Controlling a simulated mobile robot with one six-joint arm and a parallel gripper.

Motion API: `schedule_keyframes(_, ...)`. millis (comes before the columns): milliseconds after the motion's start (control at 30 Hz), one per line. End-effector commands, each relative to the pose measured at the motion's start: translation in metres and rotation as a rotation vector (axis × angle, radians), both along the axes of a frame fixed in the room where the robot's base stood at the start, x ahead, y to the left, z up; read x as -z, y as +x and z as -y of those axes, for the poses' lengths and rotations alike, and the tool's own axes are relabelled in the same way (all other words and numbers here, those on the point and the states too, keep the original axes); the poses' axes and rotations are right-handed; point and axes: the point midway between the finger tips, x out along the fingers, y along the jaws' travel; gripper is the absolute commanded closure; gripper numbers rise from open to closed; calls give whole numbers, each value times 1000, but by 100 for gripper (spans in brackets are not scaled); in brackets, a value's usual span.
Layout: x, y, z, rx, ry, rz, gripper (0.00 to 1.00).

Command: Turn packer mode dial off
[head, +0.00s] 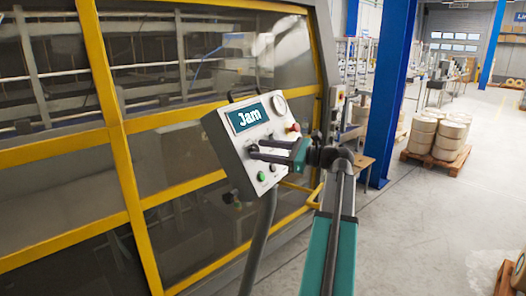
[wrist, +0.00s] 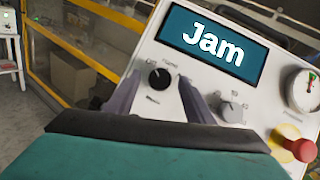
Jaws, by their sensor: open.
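The control panel (head: 233,150) is a tilted white box on a grey post, with a teal screen (wrist: 212,47) reading "Jam". In the wrist view, a round black dial (wrist: 160,77) sits below the screen's left end, with small labels around it too blurred to read surely. A small light mark shows on its upper left. My gripper (wrist: 159,84) is open, its two fingers on either side of this dial; whether they touch it I cannot tell. In the head view, my gripper (head: 253,151) is at the panel face and hides the dial.
A grey knob (wrist: 231,110) sits just right of the right finger. A red button (wrist: 303,150) on yellow and a round gauge (wrist: 303,90) are further right. A green button (head: 262,176) is below my gripper. The yellow-framed machine (head: 122,150) stands behind the panel.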

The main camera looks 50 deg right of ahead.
Motion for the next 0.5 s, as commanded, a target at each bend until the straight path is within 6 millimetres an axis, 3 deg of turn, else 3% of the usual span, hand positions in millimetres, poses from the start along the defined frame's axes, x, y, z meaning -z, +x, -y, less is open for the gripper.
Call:
schedule_keyframes(167,1,-13,6,2,0,0,52)
schedule_keyframes(500,0,-58,24,3,-1,1,52)
